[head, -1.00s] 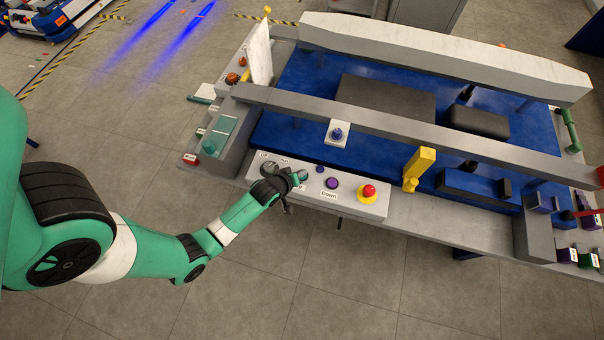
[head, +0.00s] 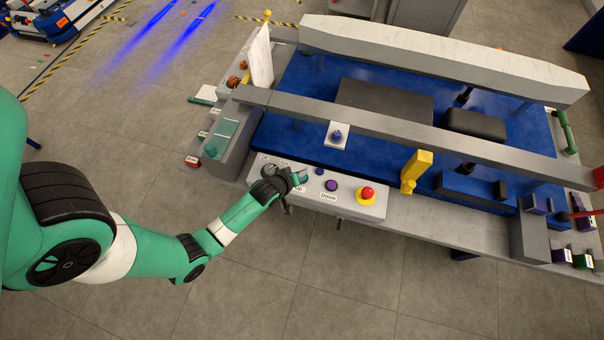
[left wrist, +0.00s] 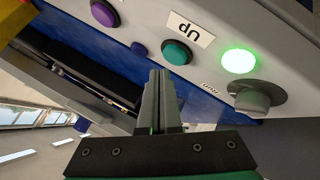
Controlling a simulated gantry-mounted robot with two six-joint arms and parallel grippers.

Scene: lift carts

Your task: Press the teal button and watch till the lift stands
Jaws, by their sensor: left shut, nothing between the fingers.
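The teal button (left wrist: 177,52) stands on the lift's light grey control panel (left wrist: 125,12), beside an "Up" label. In the head view a teal patch of it (head: 303,175) shows at the tip of my left gripper (head: 298,179). My left gripper is shut and empty. In the left wrist view its fingertips (left wrist: 162,73) end just below and left of the button in the picture; I cannot tell whether they touch. A round lamp (left wrist: 239,61) glows green beside the label. The blue lift platform (head: 285,132) lies behind the panel. My right gripper is out of view.
A purple button (head: 331,185) with a "Down" label, a small blue button (head: 319,171) and a red button on a yellow base (head: 367,194) sit to the right. A yellow post (head: 416,170) rises beyond them. A grey rail (head: 400,132) crosses above the platform.

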